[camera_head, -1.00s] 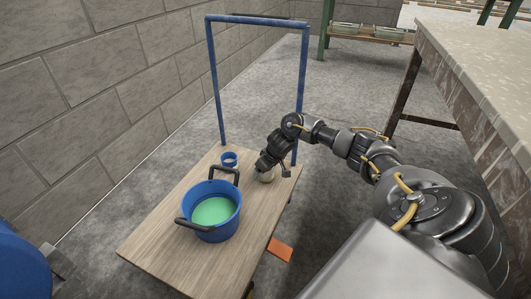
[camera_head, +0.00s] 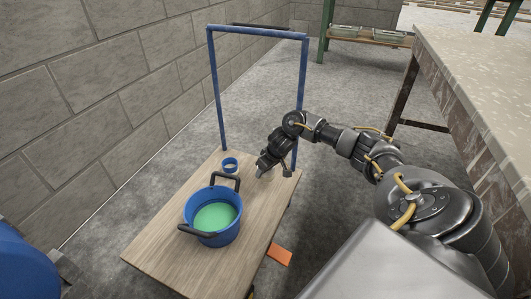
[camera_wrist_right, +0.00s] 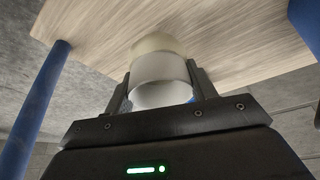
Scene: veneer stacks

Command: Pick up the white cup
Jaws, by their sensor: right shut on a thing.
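The white cup (camera_wrist_right: 160,72) shows in the right wrist view between the two fingers of my right gripper (camera_wrist_right: 164,86), which is shut on it. Its open end faces the camera, and a cream-coloured band shows at its far end. In the head view my right gripper (camera_head: 264,171) is over the far right part of the wooden table (camera_head: 165,243). There the cup is mostly hidden by the gripper. I cannot tell whether the cup touches the table. My left gripper is not in view.
A blue pot (camera_head: 206,230) with dark handles and green contents stands left of my right gripper. A small blue cup (camera_head: 230,165) stands behind it. A blue frame (camera_head: 216,90) rises at the table's far end. The near table top is clear.

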